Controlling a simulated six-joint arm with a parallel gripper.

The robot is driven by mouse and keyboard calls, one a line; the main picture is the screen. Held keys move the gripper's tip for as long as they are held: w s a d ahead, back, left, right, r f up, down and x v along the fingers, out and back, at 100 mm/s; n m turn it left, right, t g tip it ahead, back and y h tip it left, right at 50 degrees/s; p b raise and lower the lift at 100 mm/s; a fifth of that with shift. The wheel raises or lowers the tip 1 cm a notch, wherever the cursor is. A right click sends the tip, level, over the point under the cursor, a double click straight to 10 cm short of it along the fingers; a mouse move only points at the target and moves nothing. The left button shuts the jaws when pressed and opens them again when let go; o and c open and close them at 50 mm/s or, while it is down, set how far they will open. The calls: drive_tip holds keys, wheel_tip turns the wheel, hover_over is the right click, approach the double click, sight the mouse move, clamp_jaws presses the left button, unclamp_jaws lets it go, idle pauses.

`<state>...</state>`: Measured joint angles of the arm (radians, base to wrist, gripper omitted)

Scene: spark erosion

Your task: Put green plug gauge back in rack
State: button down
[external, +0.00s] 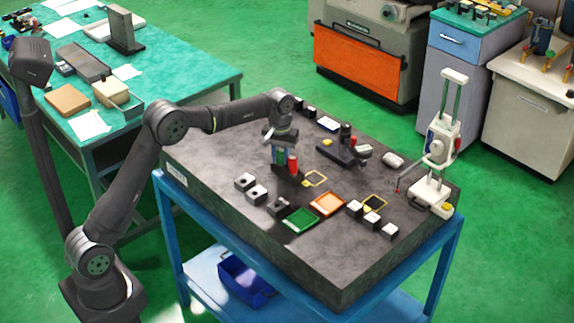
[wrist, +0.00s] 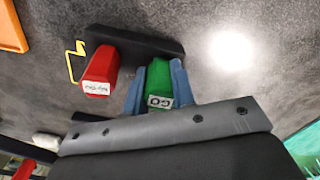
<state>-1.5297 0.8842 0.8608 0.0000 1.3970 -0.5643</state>
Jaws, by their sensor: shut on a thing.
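The green plug gauge (wrist: 158,84) sits between the two blue-grey fingers of my gripper (wrist: 157,88) in the wrist view, with a white "GO" label facing the camera. My gripper is shut on it. The dark rack (wrist: 135,42) lies just beyond it, and a red plug gauge (wrist: 100,68) with a white label stands at the rack. In the external view my gripper (external: 280,156) points down over the rack, with the green gauge (external: 280,157) beside the red gauge (external: 293,165). The green gauge's lower end is hidden, so I cannot tell whether it is in a rack hole.
A yellow wire frame (external: 316,179) lies close to the rack. Grey blocks (external: 245,182), a green tray (external: 300,220) and an orange tray (external: 327,204) are toward the front. A dark microscope-like stand (external: 347,148) and a white height gauge (external: 440,145) stand to the right.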

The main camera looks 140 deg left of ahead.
drive_tip(key=c, duration=1.1)
unclamp_jaws()
wheel_tip(320, 180, up, 17)
drive_tip(key=shift+r, duration=0.2)
wheel_tip(320, 180, down, 18)
drive_tip(key=shift+r, duration=0.25)
drive_tip(key=shift+r, duration=0.1)
idle(0.5)
